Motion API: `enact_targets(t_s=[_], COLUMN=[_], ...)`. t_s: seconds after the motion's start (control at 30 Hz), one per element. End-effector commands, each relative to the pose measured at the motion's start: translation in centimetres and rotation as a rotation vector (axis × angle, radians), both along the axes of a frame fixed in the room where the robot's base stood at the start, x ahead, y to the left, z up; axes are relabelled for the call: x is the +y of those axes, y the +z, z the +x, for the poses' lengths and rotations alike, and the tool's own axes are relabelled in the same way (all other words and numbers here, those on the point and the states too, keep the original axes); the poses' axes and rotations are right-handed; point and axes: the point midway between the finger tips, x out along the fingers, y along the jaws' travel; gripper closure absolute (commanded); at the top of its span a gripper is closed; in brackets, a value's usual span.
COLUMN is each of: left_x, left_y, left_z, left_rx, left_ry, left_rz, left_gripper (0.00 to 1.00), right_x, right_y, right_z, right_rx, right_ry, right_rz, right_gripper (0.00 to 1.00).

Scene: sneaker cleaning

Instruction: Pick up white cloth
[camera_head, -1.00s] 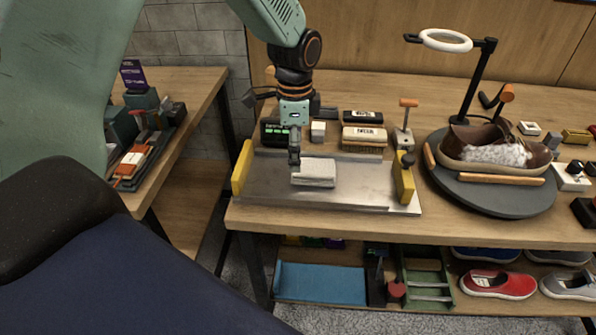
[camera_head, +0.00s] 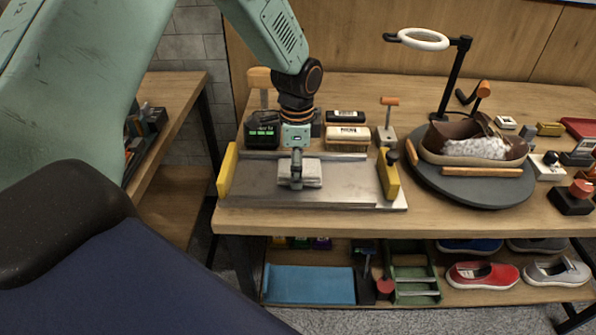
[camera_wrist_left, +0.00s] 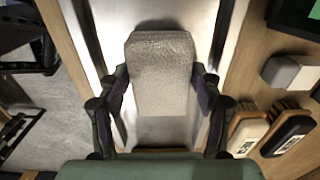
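The white cloth (camera_head: 314,173) is a folded, textured block lying on a metal tray (camera_head: 345,190) at the front of the workbench. It fills the middle of the left wrist view (camera_wrist_left: 162,70). My left gripper (camera_head: 297,181) points down over the cloth and hides part of it in the head view. In the left wrist view its fingers (camera_wrist_left: 159,78) are spread, one on each side of the cloth and close to its edges. I cannot tell whether they touch it. My right gripper is not in view.
Yellow end blocks (camera_head: 388,175) flank the tray. Brushes (camera_head: 347,138) and a green-lit box (camera_head: 263,131) stand behind it. To the right, a brown shoe (camera_head: 470,145) sits on a round turntable (camera_head: 465,188) under a ring lamp (camera_head: 423,39). The shelf below holds a red sneaker (camera_head: 482,275).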

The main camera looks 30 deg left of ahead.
Motion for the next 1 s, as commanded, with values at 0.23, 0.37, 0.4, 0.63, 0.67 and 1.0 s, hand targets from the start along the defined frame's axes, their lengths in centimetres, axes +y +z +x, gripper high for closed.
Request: enact_targets(t_s=[0.23,0.37,0.4,0.63,0.67,1.0], left_x=[-0.1,-0.2,-0.2,-0.2,-0.2,-0.2], left_y=[0.0,0.0,0.0,0.2,0.3,6.3], left_z=[0.1,0.1,0.1,0.1,0.2,0.2], left_rx=[0.001,0.001,0.001,-0.001,-0.002,-0.004], left_ry=[-0.003,-0.004,-0.004,-0.004,-0.004,-0.004], left_rz=[0.001,0.001,0.001,0.001,0.001,0.000], left_gripper=[0.59,0.70,0.73,0.73,0.73,0.73], right_x=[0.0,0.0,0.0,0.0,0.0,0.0], right_y=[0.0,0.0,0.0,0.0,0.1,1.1], right_z=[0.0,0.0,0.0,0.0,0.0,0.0], right_rx=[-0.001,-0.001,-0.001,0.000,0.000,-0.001], right_ry=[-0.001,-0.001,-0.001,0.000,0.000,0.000], right_rz=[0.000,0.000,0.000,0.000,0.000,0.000], right_gripper=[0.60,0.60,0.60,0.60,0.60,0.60])
